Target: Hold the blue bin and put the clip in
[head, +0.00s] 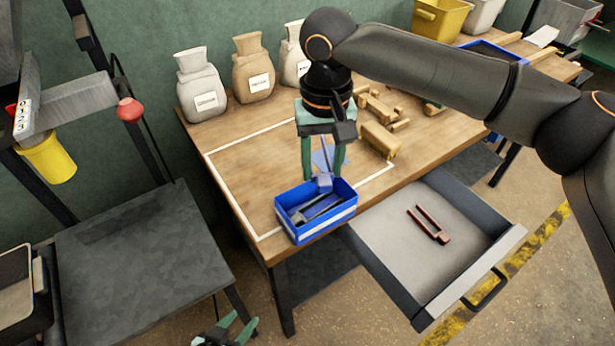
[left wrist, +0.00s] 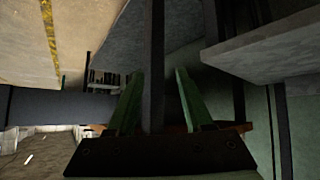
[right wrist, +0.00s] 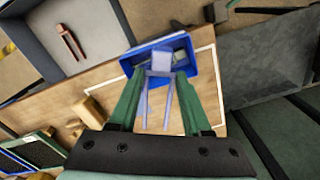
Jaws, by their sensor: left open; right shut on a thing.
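The blue bin (head: 346,209) stands at the front edge of the wooden table, with dark grey metal pieces inside. It also shows in the right wrist view (right wrist: 131,65). My right gripper (head: 322,174) points down just behind and above the bin. It is shut on a blue-violet clip (right wrist: 161,62), a block with two long prongs. The clip's block end (head: 324,184) hangs over the bin's back part; whether it touches the contents I cannot tell. My left gripper (head: 232,328) is open and empty, low at the bottom edge, away from the bin; its fingers show in the left wrist view (left wrist: 158,75).
An open drawer (head: 385,232) under the table holds a brown tong-like clip (head: 430,224). Wooden blocks (head: 380,140) lie behind right. Labelled sacks (head: 254,70) stand along the back. A dark metal table (head: 140,255) is at left. Table space left of the bin is clear.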

